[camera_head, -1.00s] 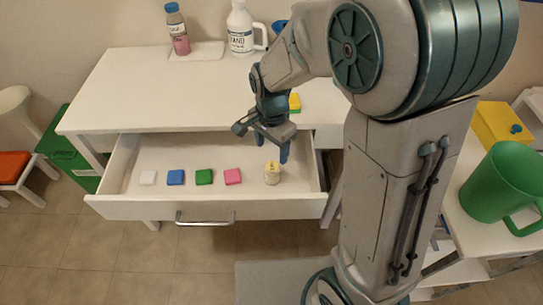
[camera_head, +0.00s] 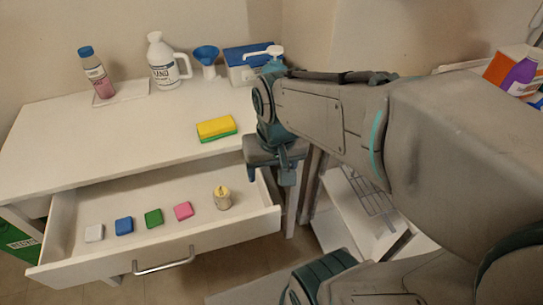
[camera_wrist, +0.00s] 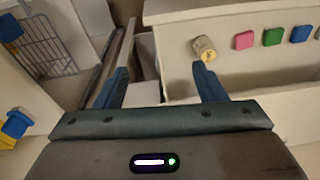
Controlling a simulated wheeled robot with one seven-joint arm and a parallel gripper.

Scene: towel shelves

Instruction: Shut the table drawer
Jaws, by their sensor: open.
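The white table drawer (camera_head: 160,247) is pulled out from under the white table (camera_head: 70,160). Its metal bar handle (camera_head: 164,267) is on the front panel. In the drawer lie a white, a blue (camera_head: 124,224), a green (camera_head: 153,218) and a pink block (camera_head: 183,210), with a small cream cylinder (camera_head: 222,197) at the right. My gripper (camera_head: 272,178) is at the drawer's right side, near its side wall. In the wrist view, my gripper (camera_wrist: 160,88) is open, its blue fingers spread, with the drawer's side (camera_wrist: 160,45) and the cylinder beyond them.
A yellow-green sponge (camera_head: 216,128) lies on the tabletop. A pink bottle (camera_head: 97,75), a white jug (camera_head: 163,62), a blue funnel (camera_head: 207,60) and a box (camera_head: 248,65) stand at the back. A wire rack (camera_head: 370,195) is on a shelf at the right.

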